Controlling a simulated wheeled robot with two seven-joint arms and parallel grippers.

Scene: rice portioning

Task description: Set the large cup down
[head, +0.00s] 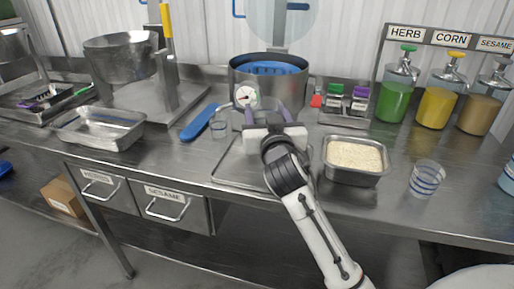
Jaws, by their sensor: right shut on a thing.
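My right gripper (268,117) is over the metal tray at the middle of the counter, in front of the large pot. Its two fingers are apart but shut on a clear thing between them, apparently the large cup (267,107). The cup is mostly hidden by the gripper, and I cannot tell whether its base touches the tray. A clear cup with blue bands (427,179) stands upright on the right of the counter. My left gripper is out of view.
A steel pan of rice (355,176) sits right of the tray (232,172). A blue paddle (200,122) lies on the left. The pot (238,75) with a dial stands behind. Sauce bottles (394,98) line the back right. Counter around the banded cup is clear.

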